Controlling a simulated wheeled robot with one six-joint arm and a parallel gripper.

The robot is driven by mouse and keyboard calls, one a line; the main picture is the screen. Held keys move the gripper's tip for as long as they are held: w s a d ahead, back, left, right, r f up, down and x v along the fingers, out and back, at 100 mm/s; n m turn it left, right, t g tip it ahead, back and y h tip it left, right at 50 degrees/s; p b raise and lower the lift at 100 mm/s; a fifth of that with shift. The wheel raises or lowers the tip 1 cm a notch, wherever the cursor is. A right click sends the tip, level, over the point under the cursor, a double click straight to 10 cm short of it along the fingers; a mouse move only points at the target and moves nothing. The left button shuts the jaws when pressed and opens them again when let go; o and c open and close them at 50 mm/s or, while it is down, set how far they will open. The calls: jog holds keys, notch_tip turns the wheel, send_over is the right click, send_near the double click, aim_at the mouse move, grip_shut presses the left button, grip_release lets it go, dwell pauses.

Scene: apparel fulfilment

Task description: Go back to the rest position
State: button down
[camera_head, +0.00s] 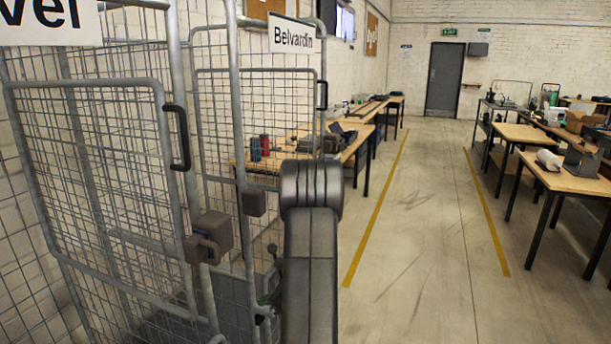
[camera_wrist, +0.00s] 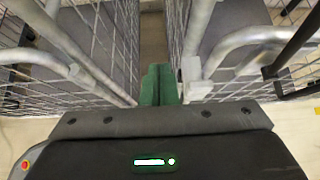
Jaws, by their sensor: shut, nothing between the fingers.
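My gripper (camera_wrist: 158,85) shows its green fingers pressed together in the wrist view, with nothing between them. The fingers point into the narrow gap between two wire roll cages. In the head view, my grey arm reaches forward at the centre. My gripper is mostly hidden there behind the arm and cage bars. The left cage (camera_head: 168,150) has a sign ending in "vel", and the cage beside it (camera_head: 235,60) has a sign reading "Belvardin". Grey tubes of the cages stand close on both sides of the fingers in the wrist view, and I cannot tell whether they touch.
A grey latch block (camera_head: 210,238) and a black handle (camera_head: 180,138) stick out from the cages. Wooden tables (camera_head: 560,180) line the right side, and more (camera_head: 350,145) stand beyond the cages. The aisle floor (camera_head: 430,220) between yellow lines is clear up to a grey door (camera_head: 444,80).

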notch_tip(320, 180, down, 9)
jog(key=s+n+t+h+b, duration=0.1)
jog(key=n+t+b, duration=0.1)
jog(key=b, duration=1.5)
jog(key=shift+s+a+n+t, duration=0.2)
jog(key=shift+a+n+t, duration=0.1)
jog(key=shift+t, duration=0.4)
